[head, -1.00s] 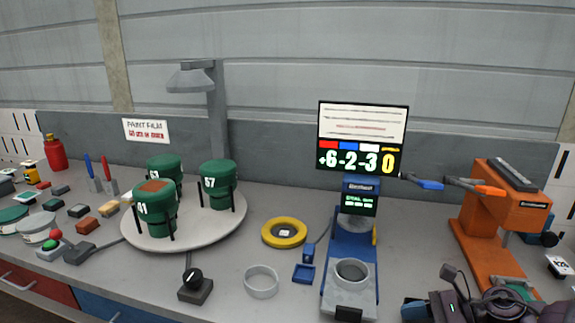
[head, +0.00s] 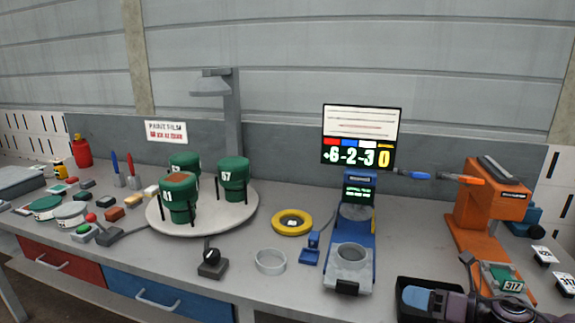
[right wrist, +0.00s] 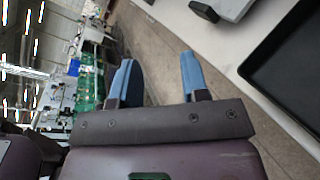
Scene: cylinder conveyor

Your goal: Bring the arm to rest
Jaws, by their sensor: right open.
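My right gripper (head: 416,298) is at the bottom right of the head view, with a blue finger and purple arm parts low in front of the bench. In the right wrist view, my right gripper (right wrist: 158,75) shows two blue fingers standing well apart with nothing between them. Below the fingers in that view is floor, beside the bench edge. My left gripper is not in view.
A black tray (head: 400,284) lies by my right gripper. The blue press-like stand (head: 364,225), orange machine (head: 490,205), yellow ring (head: 292,222) and round turntable (head: 240,215) with green canisters stand on the bench. Drawers (head: 165,295) front it.

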